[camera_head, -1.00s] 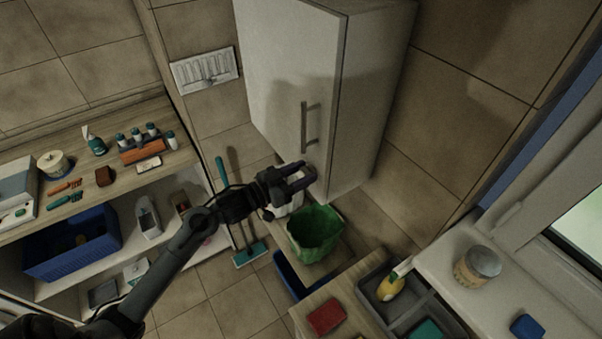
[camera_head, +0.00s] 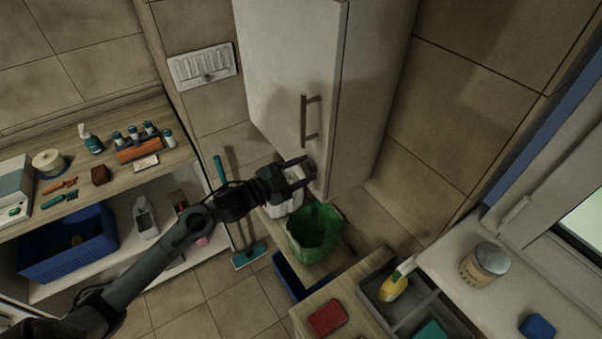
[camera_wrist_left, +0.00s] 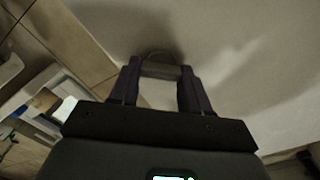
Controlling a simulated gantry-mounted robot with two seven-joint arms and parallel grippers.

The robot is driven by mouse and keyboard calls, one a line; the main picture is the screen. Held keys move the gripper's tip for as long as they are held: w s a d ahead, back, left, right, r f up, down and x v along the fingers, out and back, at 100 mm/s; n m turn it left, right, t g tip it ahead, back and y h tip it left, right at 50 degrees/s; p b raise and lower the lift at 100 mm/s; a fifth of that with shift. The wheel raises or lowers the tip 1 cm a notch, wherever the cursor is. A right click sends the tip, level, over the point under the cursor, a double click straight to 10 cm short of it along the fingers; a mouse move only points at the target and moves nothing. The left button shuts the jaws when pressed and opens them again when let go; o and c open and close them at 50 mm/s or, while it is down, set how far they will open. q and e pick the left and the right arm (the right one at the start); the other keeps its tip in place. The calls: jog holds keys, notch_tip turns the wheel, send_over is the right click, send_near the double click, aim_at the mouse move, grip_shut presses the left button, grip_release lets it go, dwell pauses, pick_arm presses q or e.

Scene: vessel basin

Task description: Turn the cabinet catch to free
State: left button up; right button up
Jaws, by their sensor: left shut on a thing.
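The tall pale cabinet (camera_head: 290,60) stands at the back middle in the head view, with a long upright bar handle (camera_head: 304,121) on its door. My left gripper (camera_head: 305,172) is at the lower part of the door, just below the handle. In the left wrist view its two dark fingers (camera_wrist_left: 160,75) sit on either side of a small grey-brown catch (camera_wrist_left: 160,70) on the door face and are shut on it. The catch is mostly hidden by the fingers in the head view. My right gripper is not in view.
A shelf unit (camera_head: 60,206) with bottles and a blue crate (camera_head: 68,243) is at left. A grey divided tray (camera_head: 425,310) is at lower right.

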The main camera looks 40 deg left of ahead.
pick_arm(q)
jog(key=m+b, duration=0.1)
jog(key=m, duration=0.1)
jog(key=m+b, duration=0.2)
jog(key=m, duration=0.1)
jog(key=shift+f+m+b, duration=0.25)
jog(key=shift+m+b, duration=0.05)
jog(key=shift+d+m+b, duration=0.1)
jog(key=shift+m+b, duration=0.85)
jog(key=shift+m, duration=0.25)
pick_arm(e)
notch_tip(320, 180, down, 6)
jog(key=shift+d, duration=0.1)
pick_arm(q)
jog(key=shift+m+b, duration=0.8)
jog(key=shift+m, duration=0.3)
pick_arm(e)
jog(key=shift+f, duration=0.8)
pick_arm(q)
jog(key=shift+r, duration=0.1)
jog(key=o, duration=1.1)
jog(key=shift+c, duration=0.2)
jog(key=shift+s, duration=0.1)
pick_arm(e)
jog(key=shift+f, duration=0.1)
